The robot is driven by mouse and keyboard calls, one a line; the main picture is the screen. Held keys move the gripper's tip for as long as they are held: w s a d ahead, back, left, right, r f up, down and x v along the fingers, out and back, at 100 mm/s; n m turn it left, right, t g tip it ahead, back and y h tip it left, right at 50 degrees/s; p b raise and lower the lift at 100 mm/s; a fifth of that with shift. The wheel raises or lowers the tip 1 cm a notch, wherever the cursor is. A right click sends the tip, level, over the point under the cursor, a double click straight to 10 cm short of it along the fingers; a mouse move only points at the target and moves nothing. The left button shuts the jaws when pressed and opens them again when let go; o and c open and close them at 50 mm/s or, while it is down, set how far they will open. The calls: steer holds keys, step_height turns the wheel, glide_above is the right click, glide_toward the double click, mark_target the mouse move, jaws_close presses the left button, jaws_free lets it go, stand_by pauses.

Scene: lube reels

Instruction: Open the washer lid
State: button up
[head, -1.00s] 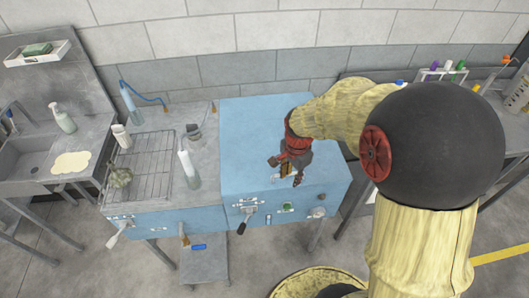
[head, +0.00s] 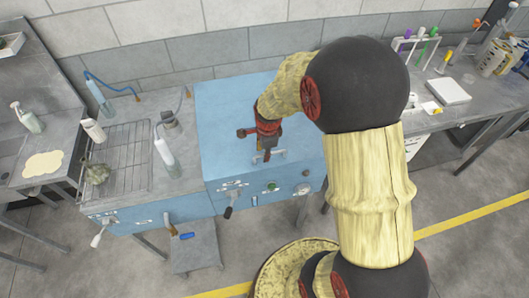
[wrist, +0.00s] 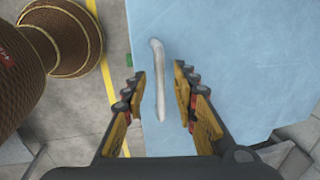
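The washer is a blue box with a flat blue lid (head: 225,120), and it stands in the middle of the head view. A pale bar handle (wrist: 158,80) is fixed on the lid near its front edge; part of it also shows in the head view (head: 281,154). My gripper (head: 266,155) is over the front of the lid, pointing down. In the wrist view my gripper (wrist: 160,92) is open, with one finger on each side of the handle. The fingers appear apart from it. The lid lies closed.
A metal rack (head: 125,160) and a white bottle (head: 166,155) are on the counter left of the washer. A small black lever (head: 228,212) and knobs are on the washer's front. A grey bench (head: 460,100) with tubes stands at right.

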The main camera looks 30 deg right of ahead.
steer(key=shift+f, duration=0.3)
steer(key=shift+c, duration=0.4)
jaws_close()
stand_by(0.4)
